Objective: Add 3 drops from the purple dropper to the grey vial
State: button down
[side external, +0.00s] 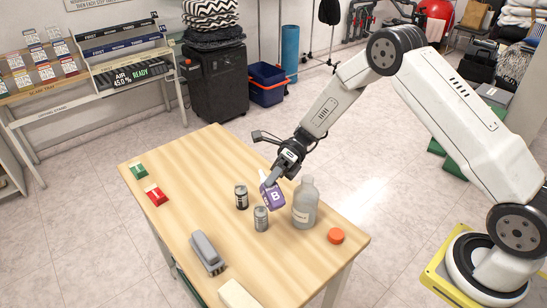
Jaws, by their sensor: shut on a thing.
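My gripper (272,182) is shut on the purple dropper (272,196), a small bottle marked with a white B. It holds the dropper tilted above the table, between the small vials and the large bottle. Two small greyish vials stand upright below and to the left: one with a dark band (241,197) and a greyer one (261,219) nearer the camera. Their labels are too small to read. The dropper's tip is not clear, and I cannot tell whether it is over either vial.
A large translucent grey bottle (305,205) stands close right of the dropper, with an orange cap (335,236) beyond. Green (138,171) and red (156,195) items lie at the left. A grey device (207,252) and white block (237,295) are nearer. The table's left middle (190,190) is clear.

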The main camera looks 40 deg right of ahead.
jog(key=shift+w+f+m+g+y, duration=0.15)
jog(key=shift+f+m+g+y, duration=0.25)
jog(key=shift+f+m, duration=0.25)
jog(key=shift+f+m+g+y, duration=0.3)
jog(key=shift+f+m+y, duration=0.2)
jog(key=shift+f+m, duration=0.5)
jog(key=shift+r+m+g+y, duration=0.2)
jog(key=shift+m+y, duration=0.45)
jog(key=shift+m, duration=0.8)
jog(key=shift+r+m+g+y, duration=0.1)
jog(key=shift+r+m+y, duration=0.15)
jog(key=shift+m+y, duration=0.8)
jog(key=shift+m+h, duration=0.35)
jog(key=shift+h, duration=0.05)
dwell(1.1)
jog(key=n+h, duration=0.1)
jog(key=n, duration=0.1)
jog(key=f+n+h, duration=0.1)
jog(key=n, duration=0.1)
jog(key=shift+f+n, duration=0.1)
jog(key=shift+n, duration=0.2)
